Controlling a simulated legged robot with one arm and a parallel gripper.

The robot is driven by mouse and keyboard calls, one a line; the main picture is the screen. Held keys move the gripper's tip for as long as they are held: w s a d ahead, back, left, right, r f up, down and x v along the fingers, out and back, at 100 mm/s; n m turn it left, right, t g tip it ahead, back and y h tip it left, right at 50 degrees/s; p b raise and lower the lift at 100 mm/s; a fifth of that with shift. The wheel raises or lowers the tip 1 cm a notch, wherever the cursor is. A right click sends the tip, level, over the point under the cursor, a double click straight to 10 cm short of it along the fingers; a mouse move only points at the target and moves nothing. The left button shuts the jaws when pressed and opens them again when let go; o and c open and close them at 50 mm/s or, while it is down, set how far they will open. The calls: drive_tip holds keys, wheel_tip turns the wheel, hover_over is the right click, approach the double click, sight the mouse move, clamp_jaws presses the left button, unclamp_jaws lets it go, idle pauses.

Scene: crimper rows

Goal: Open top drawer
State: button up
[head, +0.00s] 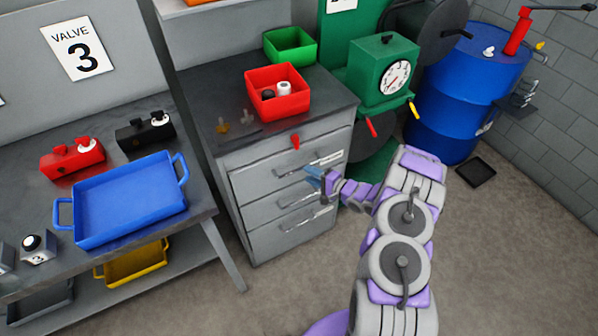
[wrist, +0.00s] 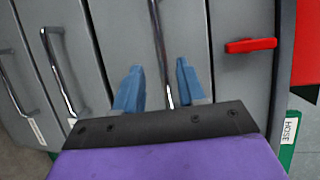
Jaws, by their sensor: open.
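The grey cabinet's top drawer (head: 262,180) looks shut. Its metal bar handle (head: 325,160) also shows in the wrist view (wrist: 157,35), where it runs down the picture. My gripper (head: 316,180) is in front of the right part of the drawers, close to the top handle. In the wrist view my gripper (wrist: 158,85) is open, with one blue finger on each side of the handle bar. I cannot tell whether either finger touches the bar. The lower end of the bar is partly hidden by my gripper.
A red latch (head: 296,141) sticks out above the top drawer and shows in the wrist view (wrist: 251,45). Lower drawer handles (head: 300,198) are below. A red bin (head: 278,103) stands on the cabinet. A workbench with a blue tray (head: 130,205) is left; floor is clear in front.

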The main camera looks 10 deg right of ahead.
sight(299, 170)
drive_tip(key=shift+b+x, duration=0.7)
drive_tip(key=shift+x, duration=2.35)
drive_tip(key=shift+c, duration=0.3)
clamp_jaws()
drive_tip(key=shift+s, duration=0.1)
